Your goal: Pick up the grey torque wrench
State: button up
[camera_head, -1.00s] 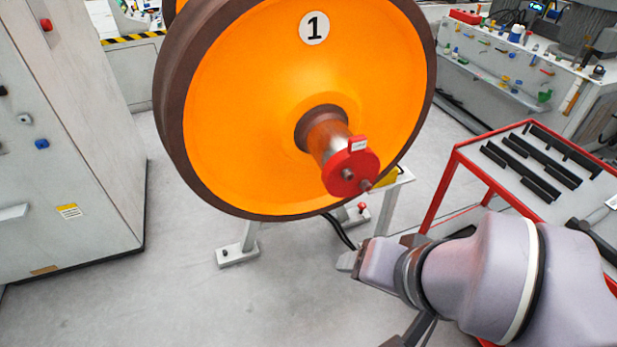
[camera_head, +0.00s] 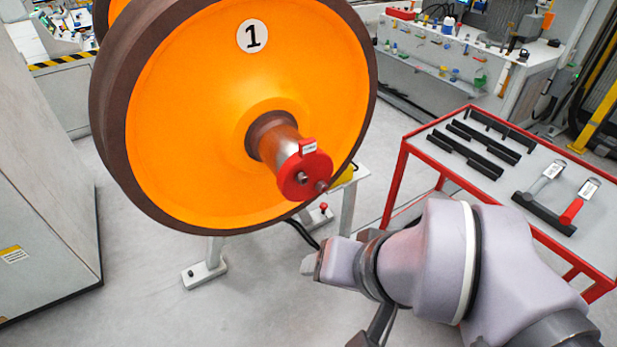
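The grey torque wrench (camera_head: 541,184) stands at the right on the red-framed table, its lower end at a black holder. It has a white label at its top, too small to read. A red wrench (camera_head: 572,210) with a similar label stands to its right in the same black holder (camera_head: 543,213). My arm reaches in from the lower right, in front of the table's near side. Dark parts at the end of my arm (camera_head: 375,328) are cut off by the bottom edge. The fingertips do not show, and I cannot tell whether my gripper is open or shut.
The table (camera_head: 455,122) also carries several black slotted racks (camera_head: 470,150) at its far left. A large orange wheel (camera_head: 200,120) marked 1, with a red axle cap (camera_head: 304,172), stands left of it. A grey cabinet (camera_head: 45,210) is at far left. Grey floor lies open between.

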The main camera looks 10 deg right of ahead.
aim_at(557, 168)
jog(key=z, duration=1.85)
jog(key=i, duration=0.7)
jog(key=i+l+u, duration=0.1)
jog(key=i, duration=0.55)
